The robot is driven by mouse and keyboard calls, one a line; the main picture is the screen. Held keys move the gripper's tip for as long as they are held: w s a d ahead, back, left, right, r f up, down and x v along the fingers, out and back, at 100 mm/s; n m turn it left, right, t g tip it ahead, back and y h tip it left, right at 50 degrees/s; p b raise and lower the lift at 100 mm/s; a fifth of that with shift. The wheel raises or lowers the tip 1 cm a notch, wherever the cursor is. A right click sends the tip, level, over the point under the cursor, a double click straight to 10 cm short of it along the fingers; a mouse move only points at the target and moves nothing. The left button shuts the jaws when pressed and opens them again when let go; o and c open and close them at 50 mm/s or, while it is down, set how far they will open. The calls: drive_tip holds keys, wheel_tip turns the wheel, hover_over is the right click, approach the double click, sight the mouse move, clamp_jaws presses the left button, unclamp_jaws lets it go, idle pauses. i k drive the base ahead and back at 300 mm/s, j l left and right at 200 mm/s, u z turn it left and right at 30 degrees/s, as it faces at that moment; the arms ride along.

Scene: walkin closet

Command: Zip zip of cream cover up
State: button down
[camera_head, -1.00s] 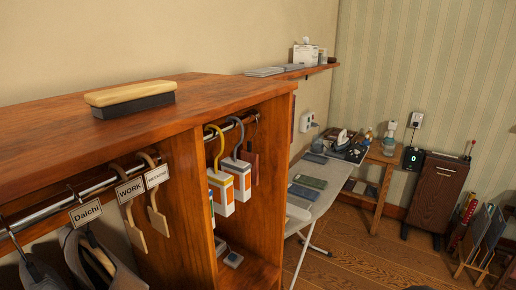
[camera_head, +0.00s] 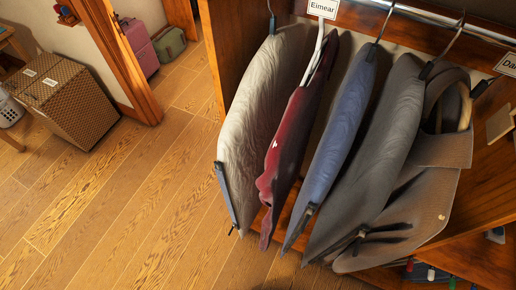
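The cream cover (camera_head: 262,115) hangs leftmost on the rail in the wardrobe, below the tag reading "Eimear". A dark, narrow strip (camera_head: 226,195) runs down its lower left edge, perhaps its zip. A small dark piece (camera_head: 234,229) sits at the bottom end of that strip. I cannot tell for sure which part is the zip pull. The cover's far side is hidden. My gripper is not in view.
A red cover (camera_head: 288,150), a blue cover (camera_head: 338,135) and grey covers (camera_head: 382,145) hang close on the right. The wooden floor (camera_head: 130,215) to the left is clear. A woven hamper (camera_head: 68,105) stands at the far left, near a wooden door frame (camera_head: 125,60).

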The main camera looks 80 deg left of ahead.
sight(258, 108)
drive_tip(key=u, duration=2.6)
